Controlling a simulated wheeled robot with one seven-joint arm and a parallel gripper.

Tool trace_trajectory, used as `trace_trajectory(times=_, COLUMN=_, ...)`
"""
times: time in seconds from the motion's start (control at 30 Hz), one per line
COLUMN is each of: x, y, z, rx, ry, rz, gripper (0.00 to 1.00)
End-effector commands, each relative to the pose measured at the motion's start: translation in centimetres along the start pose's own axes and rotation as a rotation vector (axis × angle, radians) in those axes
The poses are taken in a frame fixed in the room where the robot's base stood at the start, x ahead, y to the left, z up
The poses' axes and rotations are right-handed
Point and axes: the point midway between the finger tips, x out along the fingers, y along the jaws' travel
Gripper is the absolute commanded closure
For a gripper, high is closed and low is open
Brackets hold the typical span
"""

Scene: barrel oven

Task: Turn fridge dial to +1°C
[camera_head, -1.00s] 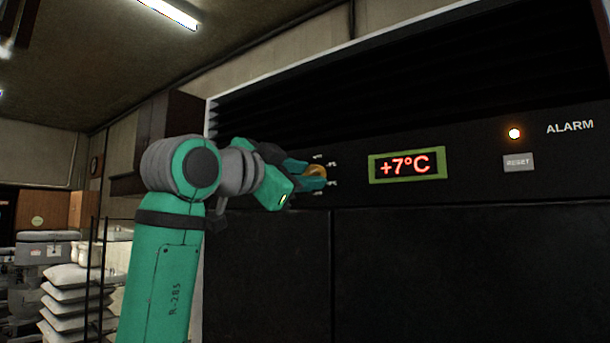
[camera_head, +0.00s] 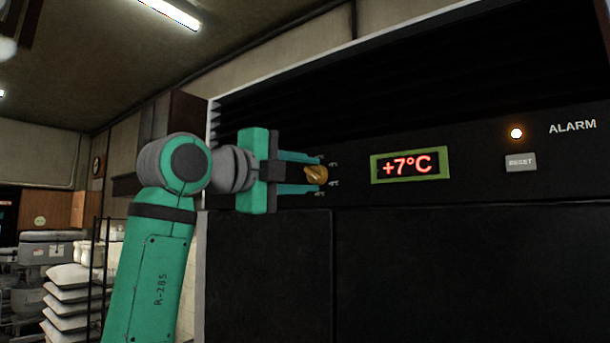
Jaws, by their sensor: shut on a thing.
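The orange-yellow fridge dial (camera_head: 317,175) sits on the dark fridge panel, with small white marks around it that are too small to read. My gripper (camera_head: 315,174) reaches it from the left, with one teal finger above the dial and one below. It is shut on the dial, and the fingers partly cover the marks. The green-framed display (camera_head: 408,165) to the right of the dial reads +7°C in red.
A lit orange alarm lamp (camera_head: 516,133) and a grey RESET button (camera_head: 521,162) are at the right of the panel, beside the word ALARM. A black ribbed grille (camera_head: 420,85) runs above. White sacks (camera_head: 75,285) are stacked by a rack at the lower left.

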Motion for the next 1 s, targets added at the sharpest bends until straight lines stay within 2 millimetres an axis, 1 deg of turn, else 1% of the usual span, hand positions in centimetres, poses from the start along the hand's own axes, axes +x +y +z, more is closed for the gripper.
trace_trajectory(times=0.6, x=0.10, y=-0.13, z=0.23, rx=0.572, ry=0.043, rz=0.031, gripper=0.91)
trace_trajectory(times=0.8, x=0.01, y=-0.19, z=0.34, rx=0.722, ry=0.054, rz=0.040, gripper=0.91)
trace_trajectory(times=1.0, x=-0.09, y=-0.26, z=0.34, rx=0.828, ry=0.061, rz=0.047, gripper=0.91)
